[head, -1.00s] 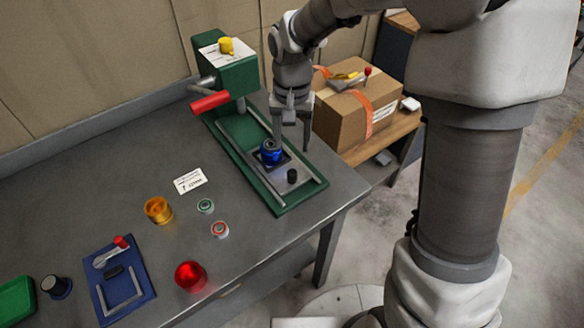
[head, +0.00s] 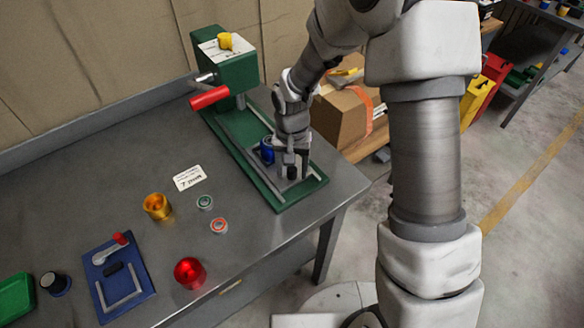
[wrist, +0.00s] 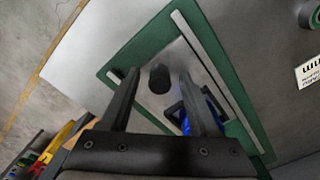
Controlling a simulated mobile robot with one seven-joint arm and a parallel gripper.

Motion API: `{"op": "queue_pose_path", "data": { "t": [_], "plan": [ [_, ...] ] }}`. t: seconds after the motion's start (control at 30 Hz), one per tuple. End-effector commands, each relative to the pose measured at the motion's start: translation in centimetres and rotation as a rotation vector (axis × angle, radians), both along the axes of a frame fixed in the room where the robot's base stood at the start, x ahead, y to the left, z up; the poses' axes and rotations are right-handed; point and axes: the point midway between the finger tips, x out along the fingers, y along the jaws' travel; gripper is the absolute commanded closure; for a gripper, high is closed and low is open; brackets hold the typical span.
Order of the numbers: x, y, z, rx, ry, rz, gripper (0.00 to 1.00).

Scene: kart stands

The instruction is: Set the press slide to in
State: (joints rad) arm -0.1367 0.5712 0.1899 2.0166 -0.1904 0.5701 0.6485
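The green press (head: 238,72) stands at the back of the bench, with a red lever handle (head: 210,98). Its green base (head: 286,201) runs forward between two grey rails. The slide plate (wrist: 183,57) lies between the rails at the front end, away from the press head. It carries a blue part (head: 267,150) in a dark square nest and a black knob (wrist: 159,78). My gripper (head: 292,172) points down over the slide's front. In the wrist view my open fingers (wrist: 159,75) stand on either side of the knob, with gaps visible. The head view hides the knob behind my gripper.
A cardboard box (head: 340,115) with an orange strap stands to the right of the press. A gold cup (head: 157,206), two small rings, a red dome (head: 188,272) and a blue fixture (head: 118,280) lie on the bench at left. A white card (head: 189,178) lies beside the base.

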Motion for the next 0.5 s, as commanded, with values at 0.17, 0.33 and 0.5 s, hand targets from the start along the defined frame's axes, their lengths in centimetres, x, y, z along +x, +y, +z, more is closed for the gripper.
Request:
{"op": "queue_pose_path", "data": {
  "t": [0.17, 0.33, 0.5],
  "plan": [
    [0.0, -0.01, 0.02, 0.0, 0.0, 0.0, 0.68],
    [0.01, -0.01, 0.04, 0.0, 0.0, -0.001, 0.99],
    [0.01, 0.0, 0.05, 0.0, 0.0, -0.001, 1.0]
  ]
}}
